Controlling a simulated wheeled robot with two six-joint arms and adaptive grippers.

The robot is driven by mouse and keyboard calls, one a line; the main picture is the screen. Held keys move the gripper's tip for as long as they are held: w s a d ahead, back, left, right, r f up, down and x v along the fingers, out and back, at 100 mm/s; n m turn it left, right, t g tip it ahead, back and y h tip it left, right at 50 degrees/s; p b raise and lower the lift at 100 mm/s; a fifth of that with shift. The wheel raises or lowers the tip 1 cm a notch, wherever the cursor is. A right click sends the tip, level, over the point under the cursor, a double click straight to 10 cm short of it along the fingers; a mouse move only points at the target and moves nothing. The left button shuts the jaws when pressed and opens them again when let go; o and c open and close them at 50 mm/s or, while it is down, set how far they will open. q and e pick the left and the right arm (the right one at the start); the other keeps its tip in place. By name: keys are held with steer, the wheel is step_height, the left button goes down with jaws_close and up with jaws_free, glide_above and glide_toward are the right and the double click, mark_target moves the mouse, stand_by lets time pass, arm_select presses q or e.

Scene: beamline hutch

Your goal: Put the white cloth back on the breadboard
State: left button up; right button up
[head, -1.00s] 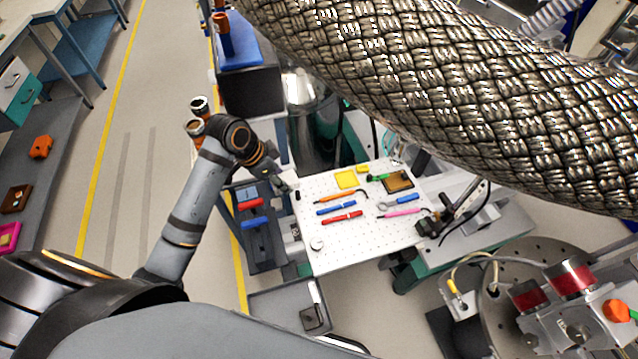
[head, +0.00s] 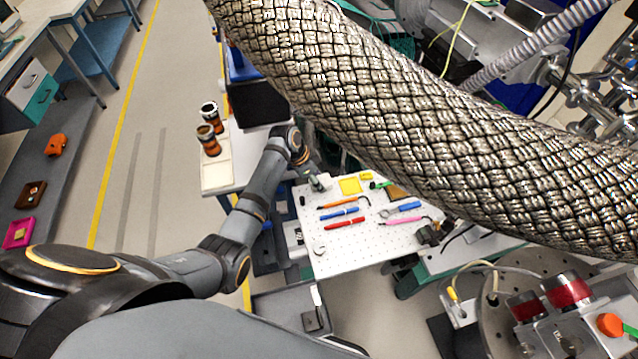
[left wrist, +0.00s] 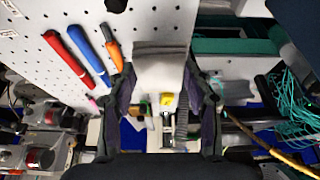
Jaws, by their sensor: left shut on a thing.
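The white breadboard (head: 350,255) is a perforated plate lying flat in the middle of the head view; its perforated surface also shows in the left wrist view (left wrist: 35,45). My left gripper (head: 316,183) is at the breadboard's far left corner. In the left wrist view its two dark fingers (left wrist: 160,80) are closed on the sides of a pale grey-white folded piece, which looks like the white cloth (left wrist: 160,68). The cloth is beside the pens, over or near the board's edge; I cannot tell whether it touches the board. My right gripper is not in view.
Red (head: 345,224), blue (head: 340,213) and orange (head: 338,203) pens, a pink tool (head: 400,221) and a yellow pad (head: 350,186) lie on the breadboard. Its near left part is mostly bare. A large braided hose (head: 400,110) crosses above and hides the far right.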

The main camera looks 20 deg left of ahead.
arm_select(q)
steer(key=shift+w+f, duration=0.15)
steer(key=shift+f, duration=0.05)
step_height(320, 180, down, 2)
steer(key=shift+d+f, duration=0.15)
steer(key=shift+f, duration=0.1)
steer(key=shift+w+f, duration=0.1)
steer(key=shift+f, duration=0.35)
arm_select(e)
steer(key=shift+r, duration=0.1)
arm_select(q)
steer(key=shift+f, duration=0.15)
steer(key=o, duration=1.2)
